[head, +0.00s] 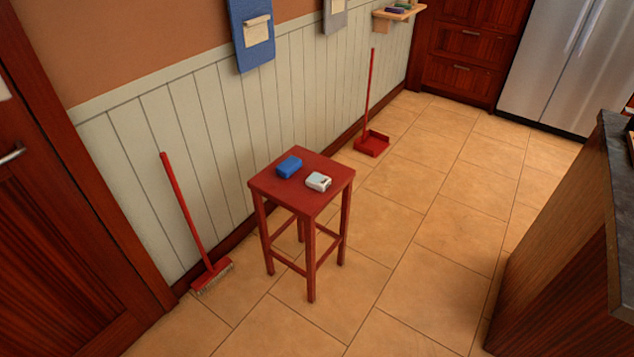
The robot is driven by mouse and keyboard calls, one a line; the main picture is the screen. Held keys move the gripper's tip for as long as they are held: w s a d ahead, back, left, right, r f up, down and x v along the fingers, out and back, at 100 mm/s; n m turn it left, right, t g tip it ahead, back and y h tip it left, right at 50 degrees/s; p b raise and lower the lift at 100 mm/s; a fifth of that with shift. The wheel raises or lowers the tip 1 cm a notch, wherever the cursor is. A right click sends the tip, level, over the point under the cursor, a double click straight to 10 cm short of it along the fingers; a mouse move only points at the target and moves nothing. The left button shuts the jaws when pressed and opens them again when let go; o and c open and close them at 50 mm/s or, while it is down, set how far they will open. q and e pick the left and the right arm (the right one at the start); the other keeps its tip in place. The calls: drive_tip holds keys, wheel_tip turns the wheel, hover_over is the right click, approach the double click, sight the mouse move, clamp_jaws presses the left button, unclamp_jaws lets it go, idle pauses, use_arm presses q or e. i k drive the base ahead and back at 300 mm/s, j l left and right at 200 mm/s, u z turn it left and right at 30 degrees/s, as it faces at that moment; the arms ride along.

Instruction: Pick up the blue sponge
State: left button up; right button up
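The blue sponge (289,166) lies on top of a red wooden stool (300,206), toward the back left of its seat. A small white object (318,181) lies on the same seat, in front and to the right of the sponge, with a gap between them. Neither of my grippers shows in the head view.
A red broom (184,215) leans on the panelled wall left of the stool. A red dustpan (371,143) with a long handle stands behind it. A dark-topped counter (570,220) is at the right. Tiled floor (420,260) is clear between stool and counter. A wooden door (60,230) is at the left.

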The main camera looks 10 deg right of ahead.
sight(288, 166)
drive_tip(key=i+j+z, duration=0.2)
drive_tip(key=i, duration=0.3)
drive_tip(key=i+j+z, duration=0.2)
drive_tip(key=i, duration=0.3)
